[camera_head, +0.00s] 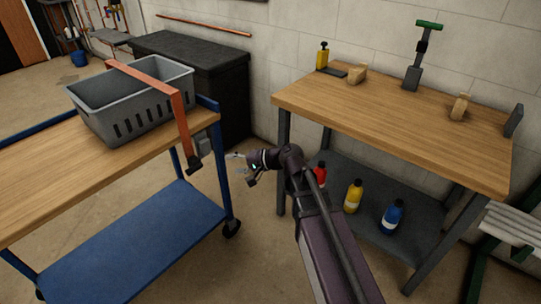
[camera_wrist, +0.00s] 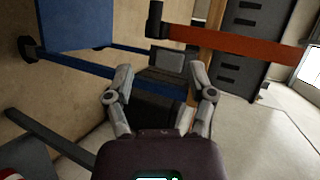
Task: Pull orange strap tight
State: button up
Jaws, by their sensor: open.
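The orange strap (camera_head: 147,82) runs over a grey slotted basket (camera_head: 130,108) on a cart with a wooden top. Its near end hangs down the cart's right side past a grey buckle (camera_head: 203,147) and ends in a dark tip (camera_head: 193,164). My gripper (camera_head: 237,156) is open and empty, just right of the hanging end and apart from it. In the wrist view the strap (camera_wrist: 235,44) runs sideways beyond my gripper (camera_wrist: 160,88). The dark tip (camera_wrist: 155,20) and the grey buckle (camera_wrist: 167,61) lie ahead of the open fingers.
The cart has a blue frame and lower shelf (camera_head: 140,245). A wooden workbench (camera_head: 400,125) stands at the right, with several bottles on its lower shelf (camera_head: 335,190). A black chest (camera_head: 200,65) stands behind the cart. Open floor lies between cart and bench.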

jog(key=s+d+r+n+h+p, duration=0.1)
jog(key=s+d+r+h+p, duration=0.1)
jog(key=d+p, duration=0.3)
jog(key=s+d+r+n+g+h+p, duration=0.1)
jog(key=s+d+r+h+p, duration=0.1)
jog(key=d+h+p, duration=0.2)
jog(key=d+p, duration=0.2)
jog(key=p, duration=0.1)
jog(key=shift+s+r+g, duration=0.3)
jog(key=shift+r, duration=0.05)
dwell(0.8)
jog(key=s+d+f+g+h, duration=0.1)
jog(key=s+d+h, duration=0.3)
jog(key=d, duration=0.4)
jog(key=s+d+f+g+h, duration=0.1)
jog(key=s+d+f+h, duration=0.15)
jog(key=d, duration=0.55)
notch_tip(320, 180, up, 14)
jog(key=p, duration=1.4)
jog(key=shift+s+a+n, duration=0.2)
jog(key=shift+s+n, duration=0.05)
jog(key=shift+n, duration=0.15)
jog(key=shift+h, duration=0.25)
